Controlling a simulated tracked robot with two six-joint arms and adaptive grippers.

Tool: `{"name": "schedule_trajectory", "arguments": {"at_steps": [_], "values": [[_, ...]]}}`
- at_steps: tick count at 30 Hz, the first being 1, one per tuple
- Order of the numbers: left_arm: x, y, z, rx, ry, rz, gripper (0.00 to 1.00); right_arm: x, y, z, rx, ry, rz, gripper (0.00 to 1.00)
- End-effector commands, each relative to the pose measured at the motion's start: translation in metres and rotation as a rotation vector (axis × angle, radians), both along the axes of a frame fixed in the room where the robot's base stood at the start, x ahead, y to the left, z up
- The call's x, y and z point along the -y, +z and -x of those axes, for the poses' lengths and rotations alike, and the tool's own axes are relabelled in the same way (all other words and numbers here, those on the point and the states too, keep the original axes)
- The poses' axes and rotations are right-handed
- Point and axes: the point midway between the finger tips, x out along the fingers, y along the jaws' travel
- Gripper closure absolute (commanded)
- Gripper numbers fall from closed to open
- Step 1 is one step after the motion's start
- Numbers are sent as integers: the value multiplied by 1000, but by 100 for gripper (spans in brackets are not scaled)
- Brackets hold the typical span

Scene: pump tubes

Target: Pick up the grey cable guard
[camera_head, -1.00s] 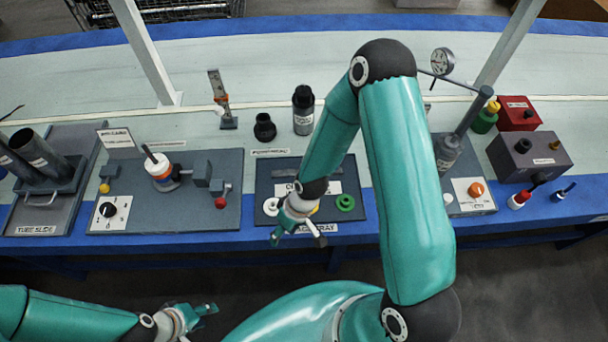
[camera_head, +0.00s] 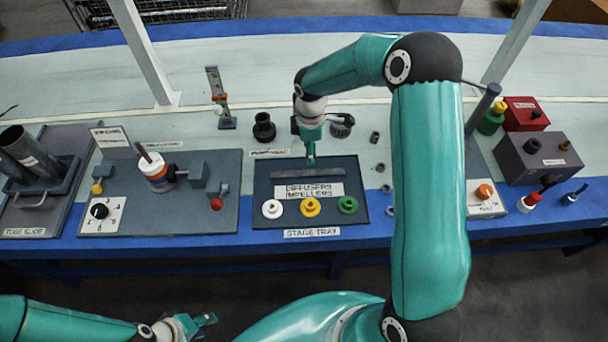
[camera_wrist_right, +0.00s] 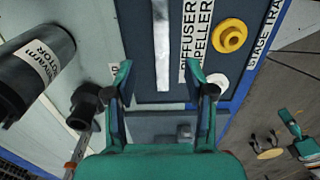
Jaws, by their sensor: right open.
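The grey cable guard (camera_head: 300,173) is a long flat strip lying along the back of the dark stage tray (camera_head: 262,213). In the right wrist view the strip (camera_wrist_right: 161,45) runs lengthwise ahead of the gap between the fingers. My right gripper (camera_head: 310,158) points down at the tray's back edge, close to the strip; the right wrist view shows its two fingers (camera_wrist_right: 160,68) spread, with nothing between them. I cannot tell its height above the strip. My left gripper (camera_head: 207,321) is low at the front left, away from the bench.
White (camera_head: 272,209), yellow (camera_head: 311,207) and green (camera_head: 347,205) rings sit at the tray's front. A black cup (camera_head: 264,127) stands behind the tray. The black motor (camera_wrist_right: 35,75) shows in the right wrist view. Small grey rings lie right of the tray.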

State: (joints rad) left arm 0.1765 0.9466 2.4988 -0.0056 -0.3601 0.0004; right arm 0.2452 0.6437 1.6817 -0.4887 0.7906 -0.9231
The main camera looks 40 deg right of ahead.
Motion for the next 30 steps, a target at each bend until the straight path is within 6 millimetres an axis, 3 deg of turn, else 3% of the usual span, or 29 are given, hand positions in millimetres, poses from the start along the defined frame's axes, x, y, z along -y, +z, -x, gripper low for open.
{"name": "schedule_trajectory", "arguments": {"at_steps": [4,14,21,30], "values": [[0,0,0,0,0,0,60,0,-28,1,-4,-1,-1,46],[0,2,0,0,0,0,60,-2,-52,0,-1,-2,-2,46],[0,6,0,0,0,0,60,-4,-85,-2,-1,-1,-1,46],[0,6,0,0,0,0,60,-4,-95,-3,1,-2,0,46]]}}
